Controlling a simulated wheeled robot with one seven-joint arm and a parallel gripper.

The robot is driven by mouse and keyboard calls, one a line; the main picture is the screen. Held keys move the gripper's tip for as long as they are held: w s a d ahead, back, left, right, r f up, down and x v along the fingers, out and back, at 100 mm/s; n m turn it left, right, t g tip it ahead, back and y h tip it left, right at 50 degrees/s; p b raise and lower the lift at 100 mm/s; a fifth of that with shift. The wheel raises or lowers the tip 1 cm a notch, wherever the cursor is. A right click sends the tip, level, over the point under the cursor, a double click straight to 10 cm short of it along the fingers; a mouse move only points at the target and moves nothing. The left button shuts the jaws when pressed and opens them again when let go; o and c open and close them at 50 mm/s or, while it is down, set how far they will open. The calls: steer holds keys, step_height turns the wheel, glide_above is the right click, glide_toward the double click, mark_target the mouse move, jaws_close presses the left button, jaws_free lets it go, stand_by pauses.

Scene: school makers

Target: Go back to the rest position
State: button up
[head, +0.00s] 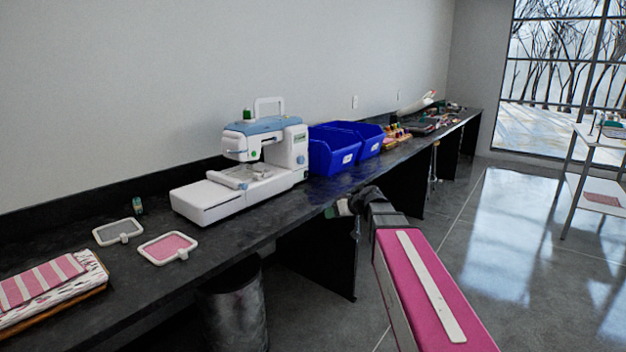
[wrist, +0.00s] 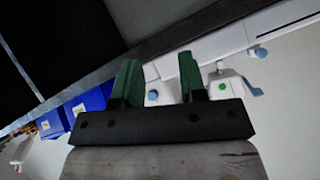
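My gripper (head: 340,208) is at the front edge of the black counter (head: 265,228), to the right of the sewing machine and below the blue bins in the picture. In the wrist view its two green fingers (wrist: 158,68) stand apart with no held object showing between them. The white and blue sewing machine (head: 262,150) stands on the counter; parts of it show behind the fingers in the wrist view (wrist: 222,85). My pink and white arm reaches in from the lower right of the head view.
Two blue bins (head: 335,155) stand right of the machine. Two small framed pieces, one pink (head: 168,247) and one grey (head: 118,232), and folded striped fabric (head: 40,283) lie at left. A dark trash bin (head: 235,308) stands below the counter. The floor at right is open.

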steer(key=s+d+f+m+g+h, duration=0.3)
steer(key=s+d+f+h, duration=0.1)
steer(key=s+f, duration=0.7)
steer(key=s+d+f+m+g+h, duration=0.3)
steer(key=s+d+f+h, duration=0.2)
steer(key=s+f, duration=0.6)
steer(key=shift+d+f+m+g, duration=0.35)
steer(key=shift+d+f, duration=0.45)
steer(key=shift+d, duration=0.35)
